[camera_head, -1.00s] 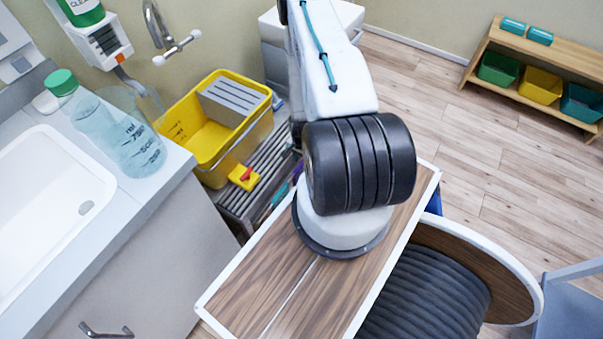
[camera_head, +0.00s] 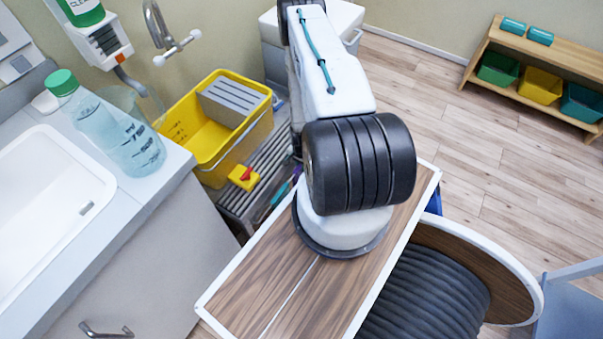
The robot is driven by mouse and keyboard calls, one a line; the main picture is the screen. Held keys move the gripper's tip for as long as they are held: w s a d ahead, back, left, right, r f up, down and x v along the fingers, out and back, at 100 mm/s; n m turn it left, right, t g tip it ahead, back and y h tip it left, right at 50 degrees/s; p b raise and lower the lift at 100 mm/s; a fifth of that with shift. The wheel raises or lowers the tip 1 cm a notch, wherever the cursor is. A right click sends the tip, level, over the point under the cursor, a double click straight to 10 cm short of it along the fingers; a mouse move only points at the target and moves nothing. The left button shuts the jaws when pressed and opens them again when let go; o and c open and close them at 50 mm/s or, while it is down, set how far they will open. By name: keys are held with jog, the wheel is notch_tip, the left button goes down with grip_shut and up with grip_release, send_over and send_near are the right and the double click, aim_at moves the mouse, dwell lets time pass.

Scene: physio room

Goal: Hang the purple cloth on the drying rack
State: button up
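No purple cloth can be made out in the head view. A slatted grey metal rack (camera_head: 233,199) stands low behind my base, beside the yellow bucket; I cannot tell whether it is the drying rack. Small blue and purple items (camera_head: 279,193) show at its right edge, partly hidden by my arm. My arm reaches away from me toward the back wall, and its end is out of the frame or hidden behind its own links. My gripper does not show.
A yellow bucket (camera_head: 252,138) with a grey wringer stands on the rack. At left is a counter with a sink (camera_head: 48,205) and a clear bottle (camera_head: 112,130). A wooden shelf (camera_head: 560,62) with coloured bins stands at the back right. The wooden floor (camera_head: 440,95) before it is clear.

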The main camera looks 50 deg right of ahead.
notch_tip(320, 180, up, 16)
jog(key=shift+f, duration=0.25)
dwell(1.0)
dwell(1.1)
